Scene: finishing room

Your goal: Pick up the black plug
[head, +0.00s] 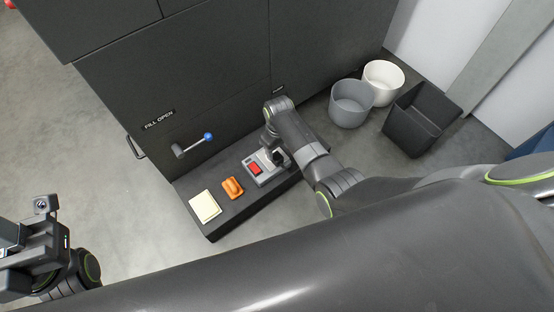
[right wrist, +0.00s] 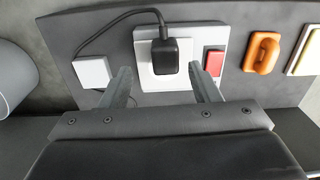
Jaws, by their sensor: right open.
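The black plug (right wrist: 165,55) sits on a pale square socket in a light grey plate (right wrist: 207,34), and a thin dark cable runs from it to the left. My right gripper (right wrist: 160,69) is open, with one fingertip on each side of the plug and a little short of it; I see no grip on it. In the head view my right gripper (head: 272,143) is over the plate's far end, and the plug is largely hidden there. My left gripper (head: 38,240) is at the lower left, far from the plug; its jaws cannot be made out.
A red switch (head: 254,168) is beside the plug. An orange handle (head: 232,188) and a cream block (head: 205,207) follow on the dark ledge (head: 214,232). A blue-knobbed lever (head: 208,136) juts from the cabinet. Bins (head: 418,118) and buckets stand at right.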

